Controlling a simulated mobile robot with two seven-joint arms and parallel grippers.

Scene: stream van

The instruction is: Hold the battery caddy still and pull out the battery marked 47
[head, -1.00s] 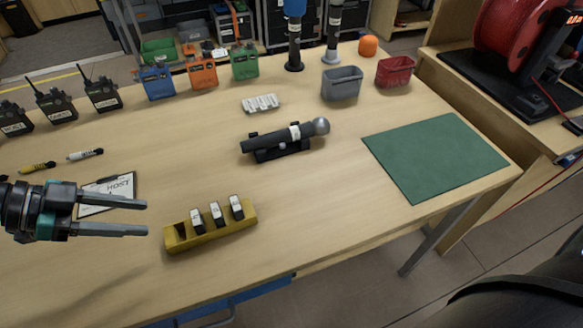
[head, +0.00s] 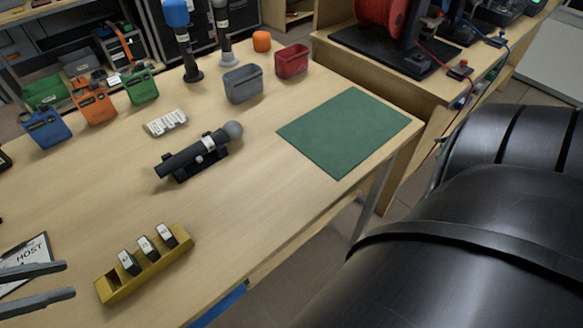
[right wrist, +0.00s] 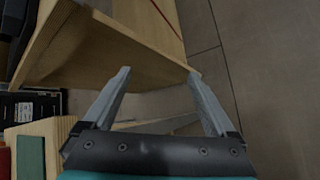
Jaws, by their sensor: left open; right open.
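The yellow battery caddy (head: 116,288) sits near the table's front edge at the lower left of the head view. Several slots show, with three batteries standing in it: a left one (head: 129,262), a middle one (head: 148,248) and a right one (head: 167,235). Their markings are too small to read. My left gripper (head: 70,281) is open and empty, just left of the caddy and apart from it. My right gripper (right wrist: 158,85) shows in the right wrist view, open and empty, with wooden furniture and floor beyond it.
A microphone (head: 193,156) lies in a black cradle mid-table. A white battery-like block (head: 166,123), grey bin (head: 243,85), red bin (head: 292,61) and green mat (head: 345,131) lie farther back. A clipboard (head: 27,252) is behind my left gripper. Bare table lies right of the caddy.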

